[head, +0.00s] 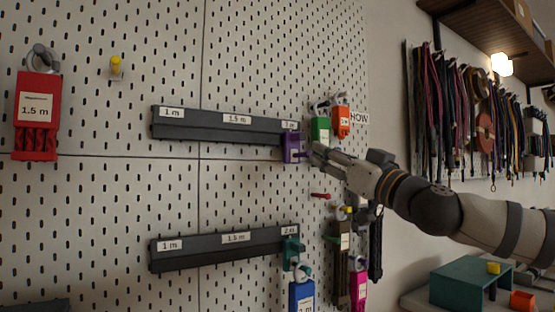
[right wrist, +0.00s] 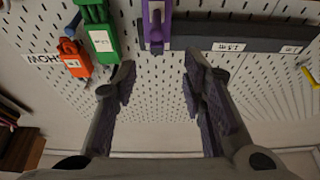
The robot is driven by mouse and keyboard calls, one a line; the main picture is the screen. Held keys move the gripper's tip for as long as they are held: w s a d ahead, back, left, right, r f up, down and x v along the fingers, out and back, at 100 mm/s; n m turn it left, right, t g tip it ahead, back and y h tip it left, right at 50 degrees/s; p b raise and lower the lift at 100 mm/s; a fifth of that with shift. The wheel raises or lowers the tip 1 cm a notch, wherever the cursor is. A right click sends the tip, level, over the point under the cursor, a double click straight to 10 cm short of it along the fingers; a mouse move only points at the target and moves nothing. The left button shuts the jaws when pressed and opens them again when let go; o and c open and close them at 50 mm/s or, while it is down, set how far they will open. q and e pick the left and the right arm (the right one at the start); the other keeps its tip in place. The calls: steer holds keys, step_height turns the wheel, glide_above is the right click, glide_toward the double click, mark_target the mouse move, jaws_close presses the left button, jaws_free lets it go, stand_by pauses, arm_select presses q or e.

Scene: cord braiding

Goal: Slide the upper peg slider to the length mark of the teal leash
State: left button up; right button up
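The upper rail (head: 215,124) carries labels 1 m, 1.5 m and a third at its right end. Its purple peg slider (head: 292,148) sits at that right end, below the third label. In the right wrist view the purple slider (right wrist: 157,28) lies ahead of the gap between my fingers. My right gripper (head: 312,155) is just right of the slider; the right wrist view shows its fingers (right wrist: 158,85) apart and empty. A green leash bundle (head: 320,129) hangs right of the rail; its label is too small to read. I see no clearly teal leash. My left gripper is out of view.
The lower rail (head: 215,250) has a teal slider (head: 291,252) near its right end. A red bundle labelled 1.5 m (head: 37,88) hangs at left. An orange bundle (head: 341,122) hangs beside the green one. The board left of the purple slider, below the upper rail, is clear.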

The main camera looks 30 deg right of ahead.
mark_target(303, 136)
steer(key=x, duration=0.7)
steer(key=r+x, duration=0.1)
steer(key=x, duration=0.3)
steer(key=shift+s+d, duration=0.1)
steer(key=shift+d, duration=0.15)
jaws_close()
